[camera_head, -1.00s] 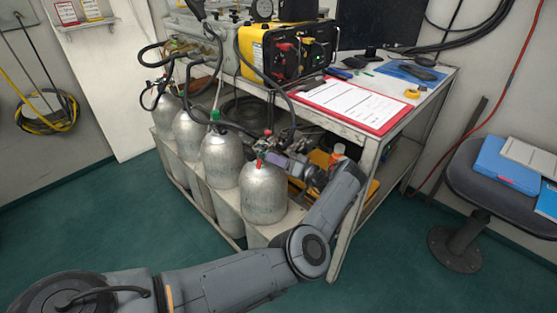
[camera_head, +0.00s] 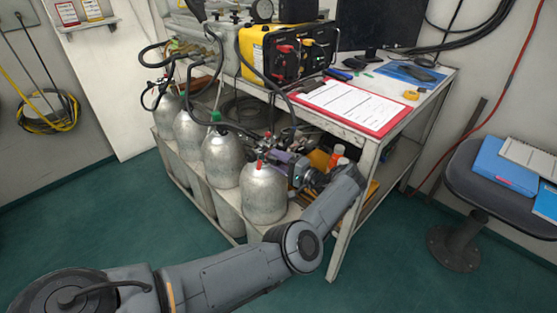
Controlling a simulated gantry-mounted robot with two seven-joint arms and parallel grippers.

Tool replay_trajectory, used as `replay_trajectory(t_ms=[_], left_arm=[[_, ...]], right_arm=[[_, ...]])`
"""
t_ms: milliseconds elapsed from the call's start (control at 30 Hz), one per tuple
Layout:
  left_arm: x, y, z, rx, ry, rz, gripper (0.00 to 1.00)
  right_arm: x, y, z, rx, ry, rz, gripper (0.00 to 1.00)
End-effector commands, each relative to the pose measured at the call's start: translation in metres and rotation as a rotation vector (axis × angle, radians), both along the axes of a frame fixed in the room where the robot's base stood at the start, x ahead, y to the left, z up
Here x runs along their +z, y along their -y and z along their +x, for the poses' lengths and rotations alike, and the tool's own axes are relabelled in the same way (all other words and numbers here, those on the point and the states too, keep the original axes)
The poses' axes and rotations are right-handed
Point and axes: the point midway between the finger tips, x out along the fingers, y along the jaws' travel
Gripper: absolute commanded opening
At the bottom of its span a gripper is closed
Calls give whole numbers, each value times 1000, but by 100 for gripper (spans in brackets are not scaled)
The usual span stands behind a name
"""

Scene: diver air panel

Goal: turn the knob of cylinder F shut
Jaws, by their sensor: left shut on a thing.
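Several silver cylinders stand in a row in a pale rack. The nearest cylinder (camera_head: 264,193) has a red fitting (camera_head: 261,164) on top. No cylinder letter is readable, so I cannot tell which is F from a label. My left gripper (camera_head: 277,157) reaches in from the right beside the nearest cylinder's valve. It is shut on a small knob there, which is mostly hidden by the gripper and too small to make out. My right gripper is not in view.
A metal workbench (camera_head: 343,137) stands right behind the cylinders, with a yellow panel box (camera_head: 265,53) and red clipboard (camera_head: 352,104) on top. Black hoses (camera_head: 206,84) hang over the cylinders. A stool (camera_head: 480,180) stands at right. The green floor in front is clear.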

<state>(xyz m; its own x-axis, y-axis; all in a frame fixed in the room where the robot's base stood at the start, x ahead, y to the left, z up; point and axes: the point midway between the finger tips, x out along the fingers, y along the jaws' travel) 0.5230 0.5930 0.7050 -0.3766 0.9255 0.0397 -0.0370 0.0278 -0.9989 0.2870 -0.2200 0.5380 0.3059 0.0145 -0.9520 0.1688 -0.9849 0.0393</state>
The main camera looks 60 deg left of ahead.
Motion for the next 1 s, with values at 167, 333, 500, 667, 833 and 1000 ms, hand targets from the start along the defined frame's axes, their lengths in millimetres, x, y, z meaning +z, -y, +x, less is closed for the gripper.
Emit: replay_trajectory(t_ms=[167,333,500,667,833,1000], left_arm=[[0,0,0,-1,-79,-31,13],[0,0,0,-1,-122,-49,13],[0,0,0,-1,-138,-55,13],[0,0,0,-1,-140,-56,13],[0,0,0,-1,-139,-56,13],[0,0,0,-1,-139,-56,66]], right_arm=[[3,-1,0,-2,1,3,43],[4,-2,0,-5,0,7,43],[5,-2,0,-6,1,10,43],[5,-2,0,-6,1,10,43],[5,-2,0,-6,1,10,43],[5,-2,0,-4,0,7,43]])
